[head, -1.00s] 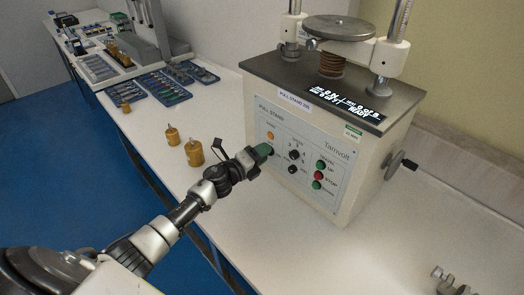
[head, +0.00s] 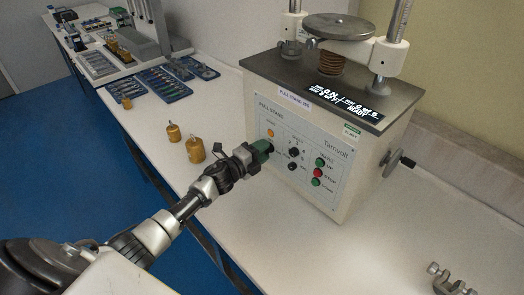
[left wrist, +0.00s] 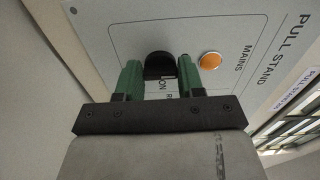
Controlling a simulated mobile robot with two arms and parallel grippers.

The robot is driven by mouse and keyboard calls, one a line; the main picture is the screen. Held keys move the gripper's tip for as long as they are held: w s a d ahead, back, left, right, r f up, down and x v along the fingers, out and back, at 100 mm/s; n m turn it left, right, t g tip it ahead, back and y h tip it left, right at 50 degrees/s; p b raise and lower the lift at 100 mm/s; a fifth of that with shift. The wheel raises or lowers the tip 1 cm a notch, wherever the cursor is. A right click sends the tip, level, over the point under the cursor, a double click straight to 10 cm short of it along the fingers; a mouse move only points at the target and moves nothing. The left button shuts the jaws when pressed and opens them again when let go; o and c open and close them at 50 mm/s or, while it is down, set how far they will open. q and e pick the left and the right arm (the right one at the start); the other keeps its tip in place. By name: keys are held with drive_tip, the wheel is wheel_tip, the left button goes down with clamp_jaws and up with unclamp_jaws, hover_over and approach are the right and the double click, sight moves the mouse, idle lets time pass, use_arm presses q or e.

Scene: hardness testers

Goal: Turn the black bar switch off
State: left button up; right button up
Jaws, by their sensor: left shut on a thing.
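The black bar switch (left wrist: 159,66) is on the front panel of the pull stand (head: 300,160). In the left wrist view it sits between the two green fingers of my left gripper (left wrist: 160,78), which is shut on it. A label reading "ON" shows just below the switch in that view. The orange mains lamp (left wrist: 210,61) is beside the switch and looks lit; it also shows in the head view (head: 270,133). In the head view my left gripper (head: 266,148) reaches the panel's left side and hides most of the switch. My right gripper is not in view.
Two black knobs (head: 293,152) and green and red buttons (head: 318,172) are to the right on the panel. Brass weights (head: 195,150) stand on the white table left of my arm. A metal fixture (head: 450,282) lies at the lower right.

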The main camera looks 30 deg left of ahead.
use_arm(q)
drive_tip(key=o, duration=0.9)
drive_tip(key=b+v, duration=0.1)
drive_tip(key=v, duration=0.9)
drive_tip(key=shift+s+a, duration=0.25)
drive_tip(key=shift+s, duration=0.1)
drive_tip(key=shift+d, duration=0.1)
